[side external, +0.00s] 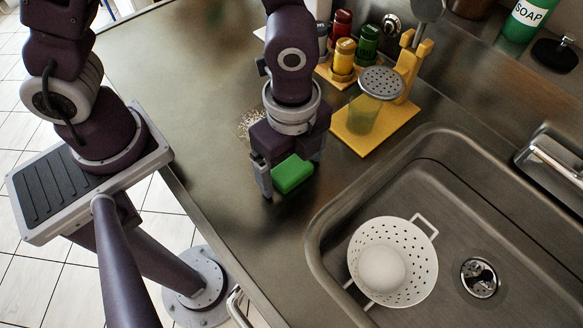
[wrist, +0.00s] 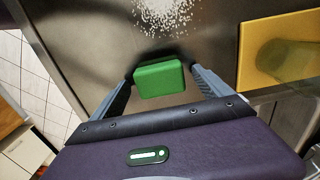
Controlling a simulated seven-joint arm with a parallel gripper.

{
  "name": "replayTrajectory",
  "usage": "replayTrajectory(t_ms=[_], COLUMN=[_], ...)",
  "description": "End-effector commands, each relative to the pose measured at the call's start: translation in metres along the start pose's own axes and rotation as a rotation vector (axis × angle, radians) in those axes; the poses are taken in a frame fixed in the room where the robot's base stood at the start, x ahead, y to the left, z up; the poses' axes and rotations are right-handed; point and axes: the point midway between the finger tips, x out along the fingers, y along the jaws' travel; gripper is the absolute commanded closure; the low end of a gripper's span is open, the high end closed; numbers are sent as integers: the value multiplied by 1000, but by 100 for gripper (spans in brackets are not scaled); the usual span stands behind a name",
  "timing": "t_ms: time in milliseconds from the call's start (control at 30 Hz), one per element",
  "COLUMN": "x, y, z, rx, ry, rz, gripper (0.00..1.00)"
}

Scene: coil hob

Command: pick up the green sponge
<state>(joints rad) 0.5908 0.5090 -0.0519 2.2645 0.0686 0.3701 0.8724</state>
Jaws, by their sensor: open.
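The green sponge (side external: 292,174) lies on the metal counter, left of the sink in the side external view. It also shows in the wrist view (wrist: 160,79), near the fingertips. My gripper (side external: 290,183) is open and low over the counter, with one finger on each side of the sponge. In the wrist view my gripper (wrist: 161,76) has its left finger very close to the sponge's left edge and its right finger close to the right edge. I cannot tell whether either finger touches it.
White grains (wrist: 163,15) are scattered on the counter beyond the sponge. A yellow board (side external: 376,133) with a shaker (side external: 367,112) stands to the right, near spice jars (side external: 345,55). The sink (side external: 450,180) holds a white colander (side external: 419,284) with a white round object (side external: 381,268).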

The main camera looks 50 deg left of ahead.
Motion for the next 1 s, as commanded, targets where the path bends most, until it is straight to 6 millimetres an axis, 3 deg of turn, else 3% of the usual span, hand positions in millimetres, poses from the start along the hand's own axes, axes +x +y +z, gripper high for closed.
replayTrajectory(t_ms=[233,500,600,800,1000], x=[3,2,2,-3,-51], y=[0,0,0,-1,-2], z=[0,0,0,0,0], rx=[-1,-2,-2,-2,-4], ry=[0,0,0,2,5], rz=[-1,-1,-1,-3,-8], gripper=[13,66,81,81,81])
